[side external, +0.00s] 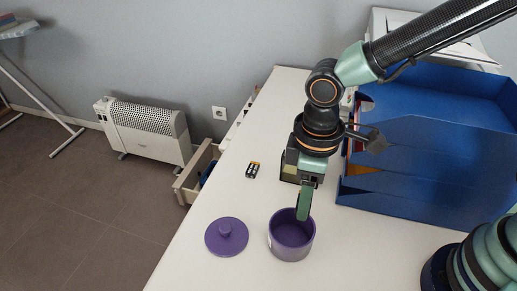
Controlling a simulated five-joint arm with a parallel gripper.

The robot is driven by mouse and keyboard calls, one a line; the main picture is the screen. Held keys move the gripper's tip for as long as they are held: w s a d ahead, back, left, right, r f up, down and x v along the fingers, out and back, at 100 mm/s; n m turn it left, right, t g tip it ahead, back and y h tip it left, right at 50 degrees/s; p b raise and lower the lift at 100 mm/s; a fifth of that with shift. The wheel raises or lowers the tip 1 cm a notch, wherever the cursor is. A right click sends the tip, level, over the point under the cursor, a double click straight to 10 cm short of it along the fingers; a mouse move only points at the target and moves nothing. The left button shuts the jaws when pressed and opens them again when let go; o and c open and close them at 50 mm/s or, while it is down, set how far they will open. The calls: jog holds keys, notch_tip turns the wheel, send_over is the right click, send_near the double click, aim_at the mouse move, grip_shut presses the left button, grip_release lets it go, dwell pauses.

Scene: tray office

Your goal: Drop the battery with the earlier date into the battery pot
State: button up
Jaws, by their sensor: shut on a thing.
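The battery pot (291,240) is a round purple pot, open at the top, on the white table. My gripper (303,207) points down at the pot, with its green finger overlapping the pot's mouth in the side view. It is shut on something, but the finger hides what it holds. A small black battery-like item (253,170) with orange and pale marks lies on the table behind and left of the pot. Whether it is one battery or two side by side is too small to tell, and no date can be read.
A purple lid (227,237) with a knob lies left of the pot. Blue stacked trays (430,145) stand at the right, close to my arm. An open wooden drawer (193,173) juts out beyond the table's left edge. The table between lid and battery-like item is clear.

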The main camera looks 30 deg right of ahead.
jog(key=shift+f, duration=2.75)
jog(key=o, duration=1.4)
jog(key=shift+r, duration=0.15)
notch_tip(320, 180, up, 12)
jog(key=shift+f, duration=0.1)
